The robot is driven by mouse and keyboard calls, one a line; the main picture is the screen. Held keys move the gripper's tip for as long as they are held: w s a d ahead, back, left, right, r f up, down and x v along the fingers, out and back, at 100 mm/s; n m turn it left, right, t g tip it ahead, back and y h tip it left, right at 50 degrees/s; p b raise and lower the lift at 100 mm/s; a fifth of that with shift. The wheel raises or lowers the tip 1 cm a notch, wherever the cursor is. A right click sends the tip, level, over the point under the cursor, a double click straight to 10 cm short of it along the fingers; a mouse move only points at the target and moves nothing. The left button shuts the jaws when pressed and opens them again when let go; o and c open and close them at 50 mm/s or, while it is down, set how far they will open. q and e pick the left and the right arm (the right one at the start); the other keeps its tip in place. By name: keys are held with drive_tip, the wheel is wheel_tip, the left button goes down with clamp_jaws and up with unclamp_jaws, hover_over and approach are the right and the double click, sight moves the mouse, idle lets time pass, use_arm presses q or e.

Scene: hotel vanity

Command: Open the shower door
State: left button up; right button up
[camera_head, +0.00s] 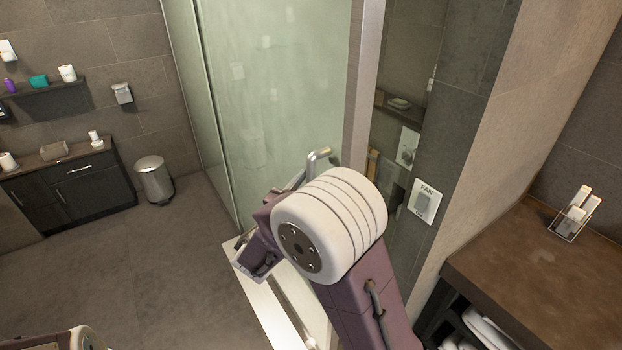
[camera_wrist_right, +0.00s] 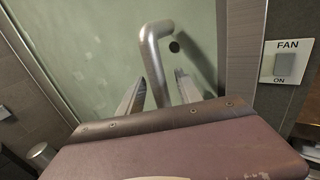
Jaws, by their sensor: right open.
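The shower door (camera_head: 275,75) is a tall greenish frosted glass panel in the upper middle of the head view. Its bent metal handle (camera_head: 320,154) shows just above my white wrist, and it stands large in the right wrist view (camera_wrist_right: 152,55). My right gripper (camera_wrist_right: 160,78) is open, with one finger on each side of the handle bar. I cannot tell whether the fingers touch it. My wrist hides most of the gripper and the lower handle in the head view. My left gripper is out of view; only a piece of my left arm shows at the bottom left.
A fan switch plate (camera_head: 425,203) is on the wall right of the door. A brown counter (camera_head: 540,262) stands at the right. A trash bin (camera_head: 154,180) and a dark cabinet (camera_head: 88,200) are at the left. The floor (camera_head: 130,265) between is clear.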

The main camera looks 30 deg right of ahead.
drive_tip(key=shift+w, duration=0.15)
clamp_jaws()
idle(1.3)
